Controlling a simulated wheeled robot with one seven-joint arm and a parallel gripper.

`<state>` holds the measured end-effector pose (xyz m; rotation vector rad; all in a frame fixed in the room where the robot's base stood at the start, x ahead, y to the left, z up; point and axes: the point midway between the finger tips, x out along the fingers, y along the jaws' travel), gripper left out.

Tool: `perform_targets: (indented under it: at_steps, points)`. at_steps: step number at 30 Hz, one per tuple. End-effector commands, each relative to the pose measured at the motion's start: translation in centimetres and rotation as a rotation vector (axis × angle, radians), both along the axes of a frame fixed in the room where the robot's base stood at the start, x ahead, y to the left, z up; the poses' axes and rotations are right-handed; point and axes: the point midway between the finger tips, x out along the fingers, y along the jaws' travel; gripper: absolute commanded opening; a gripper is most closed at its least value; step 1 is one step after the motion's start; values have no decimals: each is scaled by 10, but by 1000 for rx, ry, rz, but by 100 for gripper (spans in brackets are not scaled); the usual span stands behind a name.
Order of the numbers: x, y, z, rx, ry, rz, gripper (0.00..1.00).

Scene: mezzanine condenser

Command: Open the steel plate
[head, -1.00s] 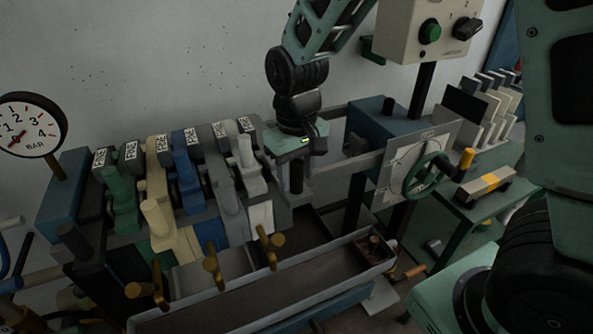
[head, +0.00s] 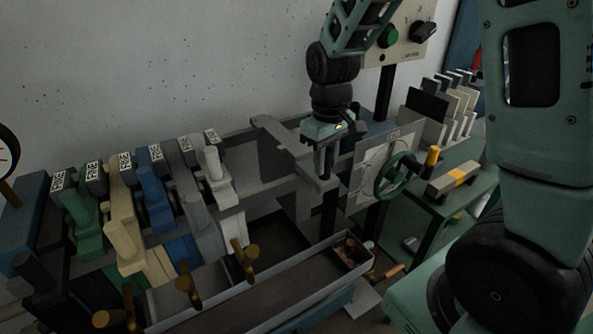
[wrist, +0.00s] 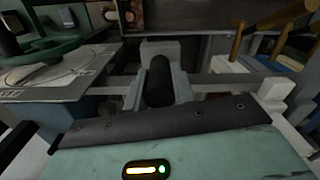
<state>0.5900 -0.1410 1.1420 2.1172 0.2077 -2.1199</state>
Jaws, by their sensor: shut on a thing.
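The steel plate (head: 287,146) is a grey upright plate standing across the rails, to the right of the row of coloured plates, with a clear gap between it and the white plate. My gripper (head: 328,160) points down at the plate's right side. It is shut on the plate's dark round handle (head: 328,192), part of which hangs below the fingers. In the wrist view the handle (wrist: 159,82) stands between the two grey fingers. Most of the plate's lower part is hidden behind its front arm and the trough.
Green, cream, blue, grey and white plates (head: 215,180) stand packed at left. A trough (head: 270,285) with brass swing bolts (head: 243,258) runs along the front. A panel with a green handwheel (head: 392,178) stands close right of my gripper, beside a green bench (head: 450,195).

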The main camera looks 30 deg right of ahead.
Motion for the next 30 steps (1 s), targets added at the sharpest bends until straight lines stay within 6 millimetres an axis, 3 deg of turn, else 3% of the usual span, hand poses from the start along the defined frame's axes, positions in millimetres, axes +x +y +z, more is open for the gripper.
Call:
perform_targets:
  at_steps: [3, 9, 22, 23, 24, 30]
  points:
    - [1, -25, 0, -1, -2, -6, 0]
    - [1, -45, 1, -1, -2, -2, 0]
    - [1, -49, 1, 0, -4, 1, 0]
    - [1, -49, 1, 0, -4, 1, 34]
    - [1, -49, 1, 0, -4, 1, 45]
    - [1, -49, 1, -1, -2, 1, 47]
